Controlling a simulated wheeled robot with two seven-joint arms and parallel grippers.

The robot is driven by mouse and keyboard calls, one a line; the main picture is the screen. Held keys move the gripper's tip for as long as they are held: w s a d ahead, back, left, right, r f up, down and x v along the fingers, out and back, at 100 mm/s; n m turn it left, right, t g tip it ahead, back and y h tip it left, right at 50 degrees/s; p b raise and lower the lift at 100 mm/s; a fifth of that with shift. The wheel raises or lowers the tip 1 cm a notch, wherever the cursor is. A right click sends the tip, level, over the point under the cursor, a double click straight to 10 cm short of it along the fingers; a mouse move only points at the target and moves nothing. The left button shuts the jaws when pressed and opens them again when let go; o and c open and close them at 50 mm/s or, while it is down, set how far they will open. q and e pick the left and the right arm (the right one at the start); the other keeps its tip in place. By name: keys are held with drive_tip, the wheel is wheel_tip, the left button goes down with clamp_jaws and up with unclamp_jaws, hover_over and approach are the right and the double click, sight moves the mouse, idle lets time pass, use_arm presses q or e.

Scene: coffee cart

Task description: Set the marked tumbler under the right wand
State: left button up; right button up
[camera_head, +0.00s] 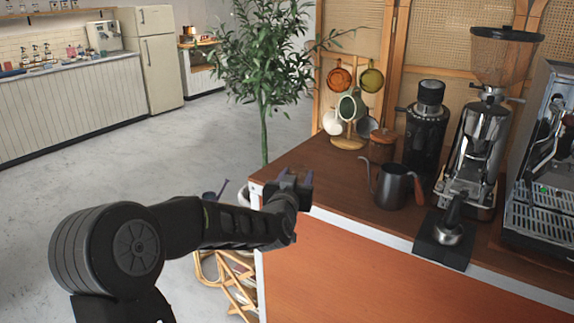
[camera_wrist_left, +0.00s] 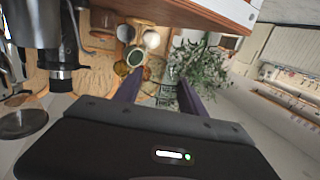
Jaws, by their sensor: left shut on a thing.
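My left gripper (camera_head: 293,184) is over the near left corner of the wooden counter. In the left wrist view its two fingers (camera_wrist_left: 162,84) stand apart, with a faint clear shape, seemingly a glass tumbler (camera_wrist_left: 166,92), between them. The gripper is shut on it. The tumbler's mark cannot be made out, and the tumbler is not clear in the head view. The espresso machine (camera_head: 545,190) is at the right edge, cut off by the frame; I cannot make out its right wand. My right gripper is not in view.
On the counter (camera_head: 325,160) stand a mug tree (camera_head: 348,142), a dark kettle (camera_head: 392,186), a black grinder (camera_head: 426,130), a hopper grinder (camera_head: 482,140) and a tamper on a black stand (camera_head: 445,240). A plant (camera_head: 265,60) is behind the left end. The counter's front left is bare.

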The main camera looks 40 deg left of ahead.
use_arm(q)
drive_tip(key=s+d+f+m+h, duration=0.1)
drive_tip(key=d+f+m+h, duration=0.1)
drive_tip(key=d+f, duration=0.6)
drive_tip(key=s+d+f+m+t+h, duration=0.1)
drive_tip(key=d+f+h, duration=0.3)
drive_tip(key=d+f, duration=0.5)
drive_tip(key=s+d+m, duration=0.1)
drive_tip(key=d, duration=0.7)
drive_tip(key=shift+f+h, duration=0.2)
drive_tip(key=shift+h, duration=0.2)
drive_tip(key=shift+w, duration=0.1)
